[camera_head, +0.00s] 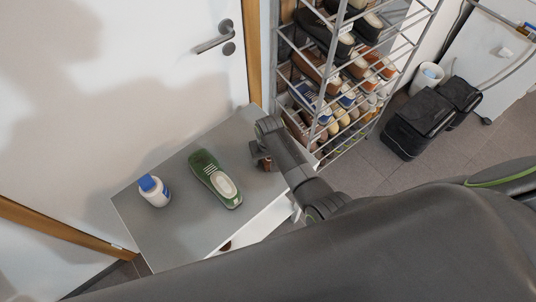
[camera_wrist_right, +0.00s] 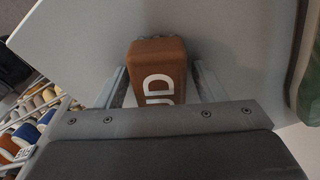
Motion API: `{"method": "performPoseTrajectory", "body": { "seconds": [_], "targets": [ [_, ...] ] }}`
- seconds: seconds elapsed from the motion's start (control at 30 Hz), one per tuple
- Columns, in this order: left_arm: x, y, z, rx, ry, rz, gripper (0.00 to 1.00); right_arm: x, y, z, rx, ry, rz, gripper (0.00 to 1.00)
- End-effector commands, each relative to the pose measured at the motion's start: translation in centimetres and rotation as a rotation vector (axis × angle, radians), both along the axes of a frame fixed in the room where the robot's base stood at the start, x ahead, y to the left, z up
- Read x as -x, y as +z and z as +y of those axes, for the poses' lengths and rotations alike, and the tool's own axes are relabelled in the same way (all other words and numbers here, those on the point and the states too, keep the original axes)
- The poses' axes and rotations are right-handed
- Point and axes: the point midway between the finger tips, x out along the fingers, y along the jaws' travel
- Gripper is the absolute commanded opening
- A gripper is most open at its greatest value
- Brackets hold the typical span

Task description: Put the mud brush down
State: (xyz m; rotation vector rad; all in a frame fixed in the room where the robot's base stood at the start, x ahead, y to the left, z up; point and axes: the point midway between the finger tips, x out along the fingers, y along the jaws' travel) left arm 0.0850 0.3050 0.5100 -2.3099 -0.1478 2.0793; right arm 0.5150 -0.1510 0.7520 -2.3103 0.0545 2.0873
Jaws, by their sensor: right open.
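The mud brush is a brown block with white letters "UD" showing; in the right wrist view the mud brush (camera_wrist_right: 157,58) is at the grey cabinet top, between my fingers. My right gripper (camera_wrist_right: 160,70) is open, one finger on each side of the brush. In the head view my right gripper (camera_head: 262,162) is over the right edge of the grey cabinet top (camera_head: 180,232), and mostly hides the brush. Whether the fingers touch the brush is hard to tell. My left gripper is not in view.
A green and white shoe (camera_head: 215,180) lies on the cabinet top left of my gripper. A metal shoe rack (camera_head: 318,140) full of shoes is close behind. Black bags (camera_head: 425,122) sit on the floor.

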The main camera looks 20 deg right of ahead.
Motion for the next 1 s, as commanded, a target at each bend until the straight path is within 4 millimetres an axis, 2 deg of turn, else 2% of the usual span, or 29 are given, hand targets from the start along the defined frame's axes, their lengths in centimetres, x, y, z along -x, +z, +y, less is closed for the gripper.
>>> {"method": "performPoseTrajectory", "body": {
  "seconds": [0.17, 0.27, 0.73, 1.0],
  "targets": [
    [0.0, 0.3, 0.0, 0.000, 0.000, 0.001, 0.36, 0.0, 1.2, 0.0, 0.000, 0.000, -0.002, 0.63],
    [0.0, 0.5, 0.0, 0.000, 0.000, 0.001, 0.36, 0.1, 2.6, 0.0, 0.000, -0.001, -0.004, 0.63],
    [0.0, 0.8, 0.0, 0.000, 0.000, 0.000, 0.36, 0.9, 10.3, 0.1, 0.000, 0.000, -0.004, 0.63],
    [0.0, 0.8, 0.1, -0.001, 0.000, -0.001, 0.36, 1.2, 12.1, 0.1, 0.000, 0.001, -0.001, 0.63]
  ]
}}
